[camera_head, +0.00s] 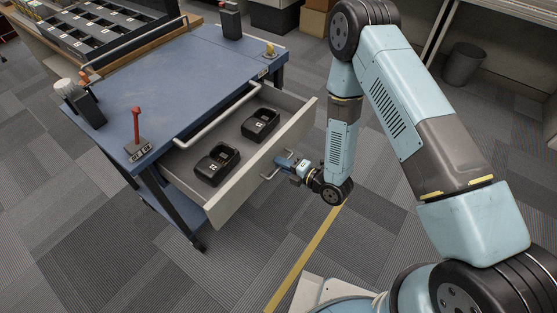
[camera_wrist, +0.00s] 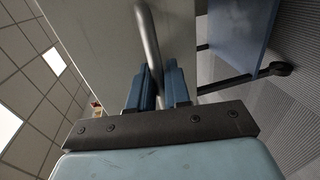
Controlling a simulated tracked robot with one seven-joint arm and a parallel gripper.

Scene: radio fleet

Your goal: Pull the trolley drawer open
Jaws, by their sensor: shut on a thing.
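The blue-topped trolley (camera_head: 180,75) stands left of centre in the head view. Its grey drawer (camera_head: 250,165) is pulled well out toward my arm, and two black charger cradles (camera_head: 217,164) (camera_head: 261,124) sit inside it. The drawer's bar handle (camera_wrist: 149,40) shows in the wrist view, running between the blue fingers of my gripper (camera_wrist: 158,88). In the head view my gripper (camera_head: 283,163) is at the middle of the drawer front, shut on the handle. The fingers hide part of the handle.
On the trolley top are a red-handled item (camera_head: 137,130), a black device with a white knob (camera_head: 80,100) and another dark device (camera_head: 230,20). A bench with chargers (camera_head: 95,30) stands behind. A bin (camera_head: 463,63) is at the upper right. Carpet in front of the drawer is clear.

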